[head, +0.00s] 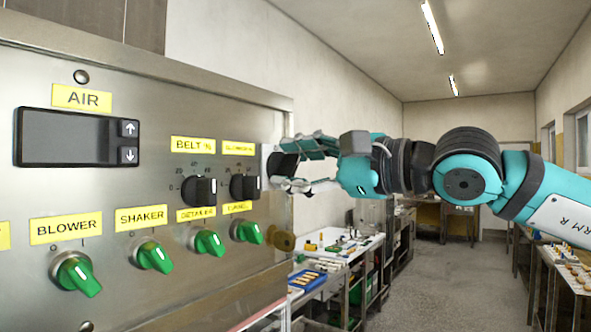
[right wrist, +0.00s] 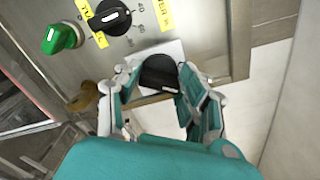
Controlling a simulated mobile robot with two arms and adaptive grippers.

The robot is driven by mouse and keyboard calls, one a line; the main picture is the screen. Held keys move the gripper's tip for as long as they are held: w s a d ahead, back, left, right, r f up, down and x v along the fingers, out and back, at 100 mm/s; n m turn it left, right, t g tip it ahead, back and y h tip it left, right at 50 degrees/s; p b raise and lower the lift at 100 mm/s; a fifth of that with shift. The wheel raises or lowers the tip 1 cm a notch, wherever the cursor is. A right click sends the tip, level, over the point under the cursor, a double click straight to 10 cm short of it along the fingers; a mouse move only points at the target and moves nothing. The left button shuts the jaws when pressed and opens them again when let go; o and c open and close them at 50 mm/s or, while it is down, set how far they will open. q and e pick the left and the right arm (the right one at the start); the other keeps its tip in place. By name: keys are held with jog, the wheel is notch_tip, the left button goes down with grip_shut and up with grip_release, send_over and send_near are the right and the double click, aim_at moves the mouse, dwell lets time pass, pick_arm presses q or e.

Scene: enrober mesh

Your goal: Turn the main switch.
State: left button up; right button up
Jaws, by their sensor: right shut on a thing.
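The main switch is a black knob (right wrist: 158,72) on a white plate (right wrist: 172,50) near the right edge of the steel control panel (head: 100,190). In the head view the black knob (head: 283,164) shows partly between my fingers. My right gripper (head: 293,166) reaches in from the right and is shut on the knob. In the right wrist view its two fingers (right wrist: 157,88) stand on either side of the knob. The knob's pointer mark and setting cannot be made out. My left gripper is not in view.
Left of the switch are two black dials, one of them the belt dial (head: 199,191), and several green knobs, such as the shaker knob (head: 154,257). An air display (head: 68,138) is at upper left. Benches with trays (head: 340,250) stand behind; the aisle floor (head: 440,285) is clear.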

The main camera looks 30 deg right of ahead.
jog(key=n, duration=0.6)
jog(key=shift+f+n, duration=0.15)
jog(key=shift+n, duration=0.25)
dwell(0.3)
jog(key=o, duration=1.2)
jog(key=shift+c, duration=0.2)
jog(key=shift+s, duration=0.1)
jog(key=v, duration=1.2)
